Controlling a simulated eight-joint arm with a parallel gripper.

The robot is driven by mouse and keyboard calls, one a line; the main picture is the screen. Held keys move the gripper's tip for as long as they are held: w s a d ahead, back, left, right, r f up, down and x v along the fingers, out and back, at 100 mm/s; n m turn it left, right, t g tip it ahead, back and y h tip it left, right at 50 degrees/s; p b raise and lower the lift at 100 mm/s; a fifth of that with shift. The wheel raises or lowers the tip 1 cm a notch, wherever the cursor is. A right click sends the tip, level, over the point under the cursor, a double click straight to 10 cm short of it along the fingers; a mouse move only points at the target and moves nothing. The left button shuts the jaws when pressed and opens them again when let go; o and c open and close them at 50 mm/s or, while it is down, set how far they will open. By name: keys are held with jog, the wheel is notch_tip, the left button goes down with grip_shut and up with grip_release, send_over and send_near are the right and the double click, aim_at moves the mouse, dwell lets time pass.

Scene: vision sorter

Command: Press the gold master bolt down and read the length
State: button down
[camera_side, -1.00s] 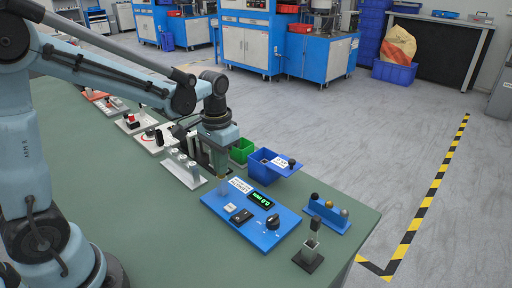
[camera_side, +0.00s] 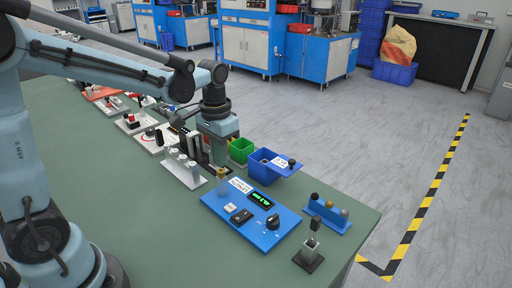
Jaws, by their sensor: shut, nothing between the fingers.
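A small gold upright piece (camera_side: 222,184), which looks like the gold master bolt, stands at the left corner of the blue gauge panel (camera_side: 285,228). My gripper (camera_side: 220,163) is shut and empty, pointing down above and close behind the gold piece. Whether its tips touch the piece is too small to tell. The panel's dark display (camera_side: 261,199) shows green digits that are too small to read surely. A white label (camera_side: 241,186), a pale button, a black switch and a black knob (camera_side: 273,222) are also on the panel.
A blue bin (camera_side: 262,168) with a labelled blue plate and a green bin (camera_side: 241,150) stand behind the panel. A blue rack (camera_side: 327,214) with several balls and a small stand (camera_side: 309,256) are to the right. White fixtures line the left. The front of the green table is clear.

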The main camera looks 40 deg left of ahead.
aim_at(221, 170)
jog(key=shift+r, duration=2.85)
